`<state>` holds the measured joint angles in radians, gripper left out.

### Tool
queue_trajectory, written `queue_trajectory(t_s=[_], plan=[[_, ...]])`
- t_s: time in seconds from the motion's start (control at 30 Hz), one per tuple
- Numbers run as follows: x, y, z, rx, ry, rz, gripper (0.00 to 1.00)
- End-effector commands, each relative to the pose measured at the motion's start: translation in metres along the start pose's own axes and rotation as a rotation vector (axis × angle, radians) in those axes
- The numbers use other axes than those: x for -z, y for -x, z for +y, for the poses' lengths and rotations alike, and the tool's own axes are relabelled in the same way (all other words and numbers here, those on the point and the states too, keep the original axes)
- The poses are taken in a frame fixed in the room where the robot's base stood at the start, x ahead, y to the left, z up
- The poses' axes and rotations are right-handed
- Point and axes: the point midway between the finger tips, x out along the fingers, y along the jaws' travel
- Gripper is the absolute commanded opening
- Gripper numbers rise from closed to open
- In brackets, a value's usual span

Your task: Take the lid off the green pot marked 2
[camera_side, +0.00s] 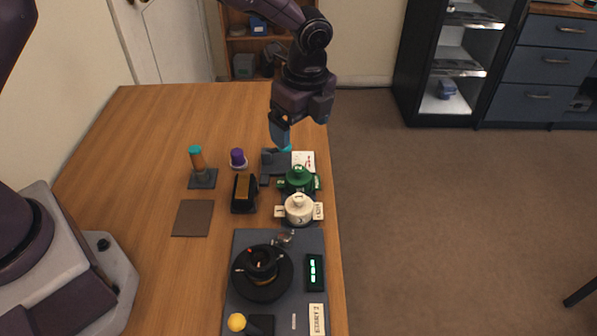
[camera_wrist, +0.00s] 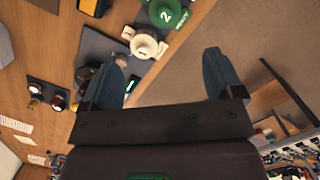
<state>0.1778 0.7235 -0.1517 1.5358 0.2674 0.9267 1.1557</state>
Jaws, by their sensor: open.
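The green pot (camera_side: 298,182) stands near the right edge of the table, with its lid knob on top. It also shows at the top of the wrist view (camera_wrist: 168,14), cut by the frame edge, with a white 2 on its top. The lid sits on the pot. My gripper (camera_side: 282,143) is above and behind the green pot in the side view, apart from it. In the wrist view my gripper (camera_wrist: 166,58) has its two blue fingers spread wide with nothing between them.
A white pot (camera_side: 298,210) stands directly in front of the green one. A dark mat (camera_side: 243,318) with a round black device (camera_side: 262,275) lies nearer. Floor lies right.

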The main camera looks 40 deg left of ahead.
Motion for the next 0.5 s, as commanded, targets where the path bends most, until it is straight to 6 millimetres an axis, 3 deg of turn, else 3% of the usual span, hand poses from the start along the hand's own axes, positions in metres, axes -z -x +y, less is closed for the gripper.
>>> queue_trajectory(t_s=[0.23,0.5], plan=[[-0.002,-0.004,-0.003,0.008,-0.154,-0.007,0.86],[-0.002,-0.052,-0.003,0.007,-0.156,-0.006,0.86]])
